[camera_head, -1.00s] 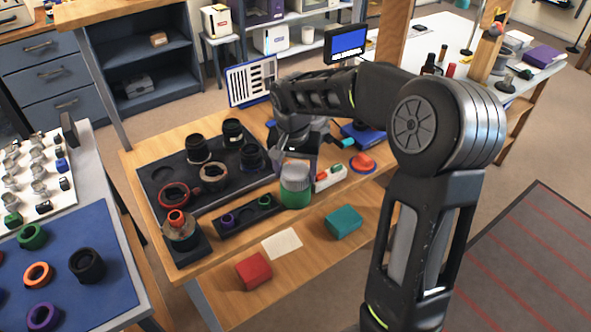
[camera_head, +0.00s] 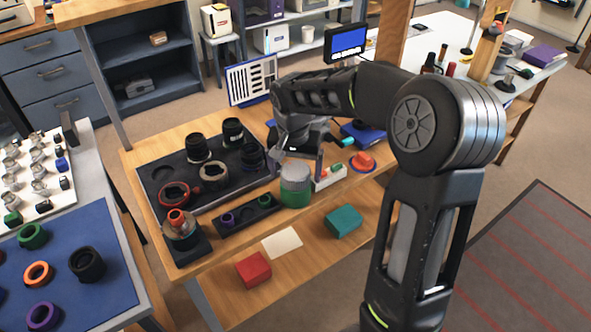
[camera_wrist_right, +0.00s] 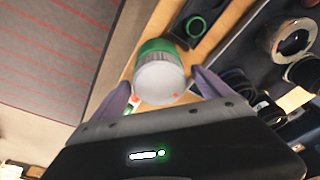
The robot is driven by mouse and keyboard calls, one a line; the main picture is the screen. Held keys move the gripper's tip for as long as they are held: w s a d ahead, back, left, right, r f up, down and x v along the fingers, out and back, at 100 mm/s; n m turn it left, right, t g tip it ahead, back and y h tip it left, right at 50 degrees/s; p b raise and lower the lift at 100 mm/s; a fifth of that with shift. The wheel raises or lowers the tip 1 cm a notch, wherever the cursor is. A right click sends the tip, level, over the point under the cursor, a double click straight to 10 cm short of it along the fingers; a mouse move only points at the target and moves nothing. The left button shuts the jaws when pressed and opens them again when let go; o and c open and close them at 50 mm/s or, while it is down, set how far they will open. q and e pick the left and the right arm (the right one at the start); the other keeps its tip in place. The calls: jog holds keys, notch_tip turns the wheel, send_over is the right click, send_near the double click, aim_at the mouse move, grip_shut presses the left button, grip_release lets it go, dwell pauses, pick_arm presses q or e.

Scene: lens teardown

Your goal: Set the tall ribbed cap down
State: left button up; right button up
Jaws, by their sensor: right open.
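The tall ribbed cap (camera_head: 295,173) is pale grey and stands upright on a green base (camera_head: 295,198) near the front edge of the wooden bench. In the right wrist view its round pale top (camera_wrist_right: 160,82) faces the camera, with the green part (camera_wrist_right: 160,47) behind it. My right gripper (camera_head: 298,161) is open just above the cap, one finger to each side. In the wrist view a gap shows between the cap and the right finger; contact at the left finger is unclear. My left gripper is not in view.
A dark tray (camera_head: 159,176) with several black lens parts and a red ring (camera_head: 175,193) lies left of the cap. A small dark tray (camera_head: 241,220) with small rings is close by. A white box with coloured buttons (camera_head: 329,177) and a red button (camera_head: 362,161) stand right.

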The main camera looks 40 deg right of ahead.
aim_at(294, 175)
notch_tip(294, 175, up, 12)
jog(key=s+a, duration=0.1)
jog(key=shift+s+a, duration=0.15)
